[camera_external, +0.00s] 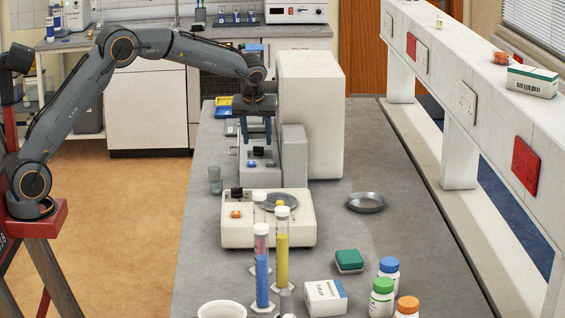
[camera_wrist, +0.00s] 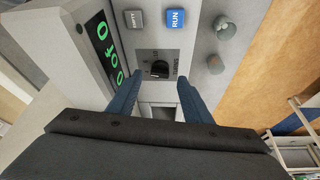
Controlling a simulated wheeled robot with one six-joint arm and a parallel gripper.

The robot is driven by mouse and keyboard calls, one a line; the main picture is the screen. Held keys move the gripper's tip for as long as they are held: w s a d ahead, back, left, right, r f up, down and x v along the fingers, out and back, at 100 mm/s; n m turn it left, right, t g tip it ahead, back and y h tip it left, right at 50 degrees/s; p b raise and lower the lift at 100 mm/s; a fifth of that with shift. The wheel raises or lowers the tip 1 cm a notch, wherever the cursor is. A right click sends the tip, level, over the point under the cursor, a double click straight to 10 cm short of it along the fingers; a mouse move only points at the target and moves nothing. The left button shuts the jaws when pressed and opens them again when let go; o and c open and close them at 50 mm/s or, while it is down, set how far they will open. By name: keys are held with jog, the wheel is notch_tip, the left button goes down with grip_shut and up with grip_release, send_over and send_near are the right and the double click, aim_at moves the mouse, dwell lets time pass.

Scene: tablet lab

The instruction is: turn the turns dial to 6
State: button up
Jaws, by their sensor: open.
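The turns dial (camera_wrist: 159,69) is a small black knob on a dark square plate marked TURNS, on the grey front panel of a bench machine, in the wrist view. Its setting is too small to read. My gripper (camera_wrist: 159,82) is open, with its two blue fingers on either side of the dial in that view; I cannot tell whether they touch it. In the external view my gripper (camera_external: 256,142) points down over the machine's low front part, just above a small black knob that seems to be the dial (camera_external: 258,151).
Next to the dial are a blue RUN button (camera_wrist: 175,19), a grey button (camera_wrist: 134,18) and a green-digit display (camera_wrist: 101,45). The tall white machine body (camera_external: 312,115) stands right of my gripper. A white device (camera_external: 268,232), tubes and bottles stand nearer the camera.

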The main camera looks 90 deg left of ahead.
aim_at(258, 150)
jog(key=shift+x, duration=1.2)
jog(key=c, duration=1.1)
jog(key=shift+o, duration=0.2)
jog(key=shift+s+m+t+h, duration=0.15)
jog(key=shift+m+t, duration=0.1)
jog(key=shift+m, duration=0.5)
jog(key=shift+s+m+t+h, duration=0.15)
jog(key=shift+m+t, duration=0.1)
jog(key=shift+m, duration=0.5)
jog(key=shift+w, duration=0.1)
jog(key=o, duration=1.1)
jog(key=shift+c, duration=0.2)
